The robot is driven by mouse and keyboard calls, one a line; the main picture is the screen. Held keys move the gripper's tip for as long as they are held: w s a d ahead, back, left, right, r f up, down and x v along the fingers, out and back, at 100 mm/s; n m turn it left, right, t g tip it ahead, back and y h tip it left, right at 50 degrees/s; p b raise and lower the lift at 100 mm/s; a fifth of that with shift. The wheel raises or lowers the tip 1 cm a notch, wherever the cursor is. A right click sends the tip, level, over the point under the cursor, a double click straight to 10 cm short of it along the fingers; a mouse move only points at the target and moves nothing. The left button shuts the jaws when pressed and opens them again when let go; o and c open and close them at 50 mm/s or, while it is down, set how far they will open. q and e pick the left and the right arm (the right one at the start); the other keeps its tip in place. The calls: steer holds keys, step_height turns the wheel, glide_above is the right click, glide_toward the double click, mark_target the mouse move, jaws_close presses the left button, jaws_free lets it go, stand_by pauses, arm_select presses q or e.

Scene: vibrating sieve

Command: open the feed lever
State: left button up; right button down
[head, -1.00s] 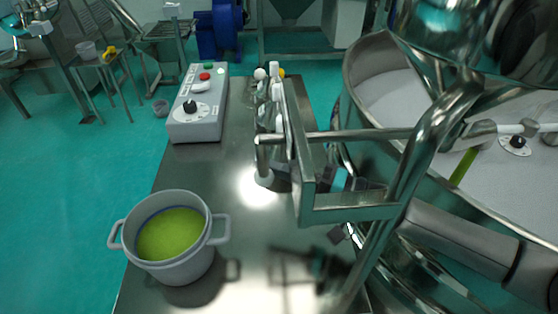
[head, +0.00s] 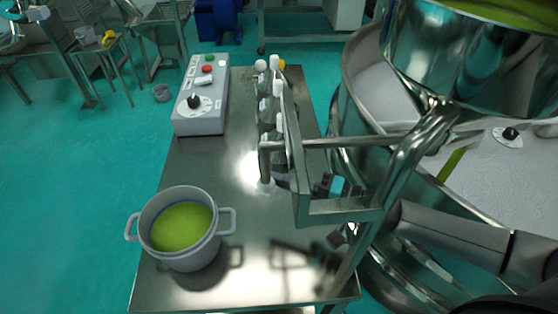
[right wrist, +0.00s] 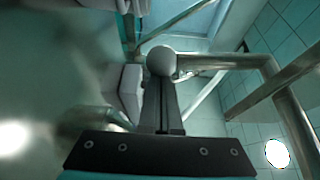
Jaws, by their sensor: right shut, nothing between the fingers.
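My right gripper (head: 328,188) is partly hidden behind a metal frame in the head view. In the right wrist view its dark fingers (right wrist: 161,105) are together with nothing between them. A grey ball knob (right wrist: 161,61) shows just beyond the fingertips, with a metal bar running right from near it. The knob looks like the end of a lever. I cannot tell whether the fingers touch it. I cannot clearly pick out this knob in the head view. My left gripper is not in view.
A steel table (head: 200,290) carries a grey pot (head: 222,250) with green contents and a control box (head: 203,120) with a dial and buttons. The large round steel sieve (head: 365,65) fills the right side.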

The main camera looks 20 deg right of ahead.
steer(key=s+m+p, duration=0.1)
steer(key=p, duration=0.1)
steer(key=s+m+p, duration=0.1)
steer(key=shift+s+a+f+g+h+p, duration=0.1)
steer(key=shift+s+a+g+h+p, duration=0.1)
steer(key=shift+a+g+h+p, duration=0.15)
stand_by(0.5)
